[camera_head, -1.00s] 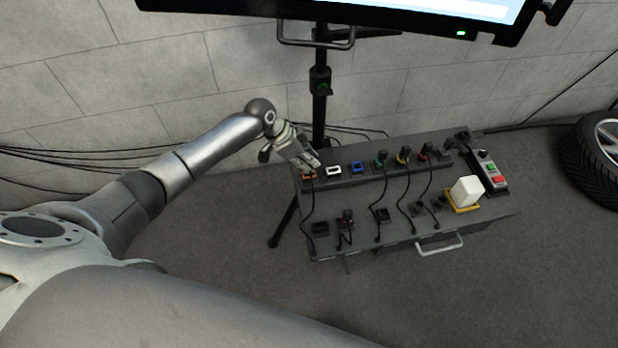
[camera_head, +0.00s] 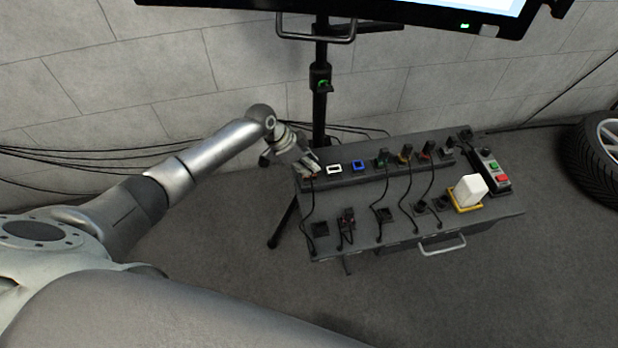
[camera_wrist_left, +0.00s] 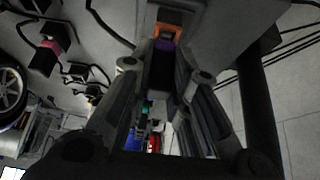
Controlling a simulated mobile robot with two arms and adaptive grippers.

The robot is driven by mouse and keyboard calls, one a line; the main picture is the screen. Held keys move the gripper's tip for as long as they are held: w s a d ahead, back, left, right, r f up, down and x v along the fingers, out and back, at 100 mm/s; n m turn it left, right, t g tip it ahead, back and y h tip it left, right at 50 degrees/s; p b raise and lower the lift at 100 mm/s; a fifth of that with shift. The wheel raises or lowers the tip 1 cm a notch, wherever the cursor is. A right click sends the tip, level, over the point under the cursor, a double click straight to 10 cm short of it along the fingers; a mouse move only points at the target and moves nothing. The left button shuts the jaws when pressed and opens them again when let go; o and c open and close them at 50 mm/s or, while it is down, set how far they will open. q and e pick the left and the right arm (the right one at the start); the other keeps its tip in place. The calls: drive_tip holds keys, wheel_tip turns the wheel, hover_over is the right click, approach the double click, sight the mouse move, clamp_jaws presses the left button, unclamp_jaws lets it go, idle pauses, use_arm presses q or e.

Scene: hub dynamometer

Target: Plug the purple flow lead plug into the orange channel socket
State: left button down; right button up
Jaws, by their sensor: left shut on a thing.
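My left gripper (camera_head: 309,168) is at the left end of the socket row on the grey bench box. In the left wrist view its fingers (camera_wrist_left: 165,72) are shut on a dark plug with a purple band, the purple flow lead plug (camera_wrist_left: 164,47). The plug's front lies right against the orange channel socket (camera_wrist_left: 168,31) in that view. I cannot tell whether the plug is inside the socket or just before it. In the head view the gripper hides the plug and nearly all of the orange socket. My right gripper is not in view.
A white-framed socket (camera_head: 334,169) and a blue socket (camera_head: 358,165) stand empty beside it. Further right are sockets with plugs and black leads. A white block (camera_head: 469,190) on a yellow base and a button box (camera_head: 494,172) stand on the box's right side.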

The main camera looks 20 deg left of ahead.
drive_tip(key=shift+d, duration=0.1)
use_arm(q)
drive_tip(key=c, duration=1.3)
unclamp_jaws()
drive_tip(key=v, duration=0.8)
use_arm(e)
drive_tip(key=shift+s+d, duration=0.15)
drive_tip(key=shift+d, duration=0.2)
